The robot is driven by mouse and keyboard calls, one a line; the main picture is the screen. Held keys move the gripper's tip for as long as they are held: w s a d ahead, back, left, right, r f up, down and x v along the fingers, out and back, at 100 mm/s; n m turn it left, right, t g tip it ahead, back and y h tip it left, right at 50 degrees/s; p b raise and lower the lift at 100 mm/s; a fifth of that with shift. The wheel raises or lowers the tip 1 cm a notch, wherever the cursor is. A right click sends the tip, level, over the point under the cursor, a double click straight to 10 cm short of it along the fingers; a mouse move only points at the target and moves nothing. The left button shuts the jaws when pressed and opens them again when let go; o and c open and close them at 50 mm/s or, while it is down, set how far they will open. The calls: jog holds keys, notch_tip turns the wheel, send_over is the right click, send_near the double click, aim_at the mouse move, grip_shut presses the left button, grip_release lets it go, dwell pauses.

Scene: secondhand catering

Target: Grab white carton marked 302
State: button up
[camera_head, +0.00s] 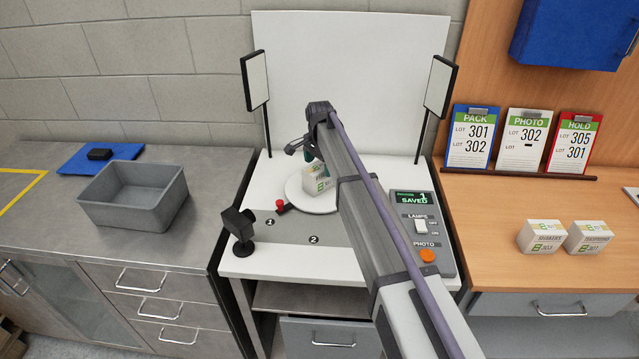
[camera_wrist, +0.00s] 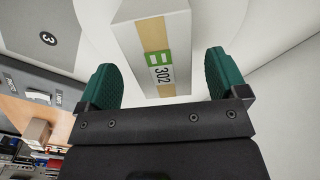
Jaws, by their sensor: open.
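The white carton marked 302 stands on a round white plate (camera_head: 298,197) in the photo booth; the carton (camera_head: 317,184) is partly hidden by my arm. My gripper (camera_wrist: 162,75) is open, with one green finger on either side of the carton's near end. In the head view, my gripper (camera_head: 309,155) is just above and behind the carton, mostly hidden.
A control panel (camera_head: 422,232) stands right of the plate. A small black camera (camera_head: 238,228) and a red-ended piece (camera_head: 281,206) are to the left. Two other white cartons (camera_head: 541,236) (camera_head: 588,237) sit on the wooden counter. A grey bin (camera_head: 132,196) stands on the left counter.

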notch_tip(320, 180, down, 4)
jog(key=b, duration=0.2)
jog(key=shift+w+f+b, duration=0.1)
jog(key=shift+b, duration=0.2)
jog(key=shift+r, duration=0.25)
jog(key=c, duration=1.3)
notch_tip(320, 180, up, 10)
jog(key=p, duration=1)
jog(key=shift+r+p, duration=0.2)
jog(key=shift+p, duration=0.15)
jog(key=shift+f, duration=0.15)
